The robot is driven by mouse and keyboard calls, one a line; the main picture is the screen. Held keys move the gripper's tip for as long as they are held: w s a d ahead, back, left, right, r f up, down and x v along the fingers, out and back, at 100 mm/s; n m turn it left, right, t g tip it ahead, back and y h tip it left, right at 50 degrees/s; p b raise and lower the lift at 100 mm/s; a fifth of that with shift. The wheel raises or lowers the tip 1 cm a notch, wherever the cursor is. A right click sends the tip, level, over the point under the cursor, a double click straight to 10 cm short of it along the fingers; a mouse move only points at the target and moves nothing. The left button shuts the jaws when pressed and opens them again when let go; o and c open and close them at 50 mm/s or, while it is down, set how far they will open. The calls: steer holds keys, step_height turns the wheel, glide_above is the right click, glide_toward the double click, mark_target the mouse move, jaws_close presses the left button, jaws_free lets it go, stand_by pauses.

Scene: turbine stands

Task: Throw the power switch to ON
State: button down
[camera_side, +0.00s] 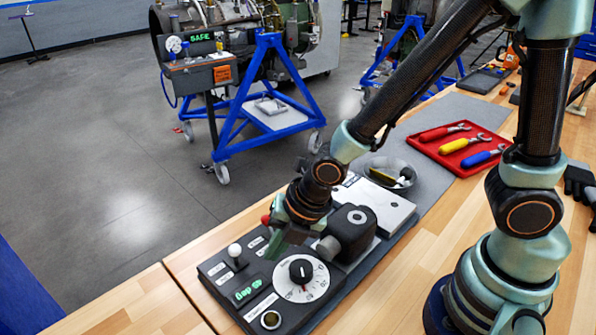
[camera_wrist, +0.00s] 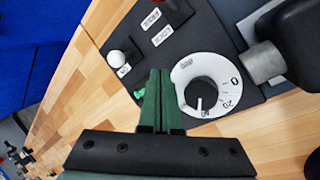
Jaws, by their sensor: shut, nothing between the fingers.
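A dark control panel (camera_side: 215,268) lies on the bench, and it also shows in the wrist view (camera_wrist: 185,35). A lever switch with a white ball (camera_side: 235,250) stands at its left; the ball shows in the wrist view (camera_wrist: 118,57). I cannot tell for certain which control is the power switch or how it is set. A dial (camera_side: 317,290) with a black knob sits to the right of the lever. My gripper (camera_side: 270,256) is shut and empty above the panel, between lever and dial. In the wrist view its green fingertips (camera_wrist: 160,70) appear right of the ball, apart from it.
A black block-like device (camera_side: 350,232) stands close right of the dial. A green-lit display (camera_side: 247,291) is near the panel's front. A grey bowl (camera_side: 408,182) and red tool tray (camera_side: 436,152) lie farther back.

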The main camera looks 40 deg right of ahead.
mark_target(235, 253)
steer(key=shift+w+a+r, duration=0.1)
steer(key=shift+w+a, duration=0.5)
steer(key=shift+w, duration=0.25)
steer(key=shift+w+a+r, duration=0.1)
steer(key=shift+w+a, duration=0.5)
steer(key=shift+w, duration=0.2)
steer(key=shift+w+r, duration=0.15)
steer(key=shift+w, duration=0.3)
steer(key=shift+w+r, duration=0.15)
steer(key=shift+w, duration=0.45)
steer(key=shift+s, duration=0.15)
steer(key=shift+s+f, duration=0.35)
steer(key=shift+s, duration=0.25)
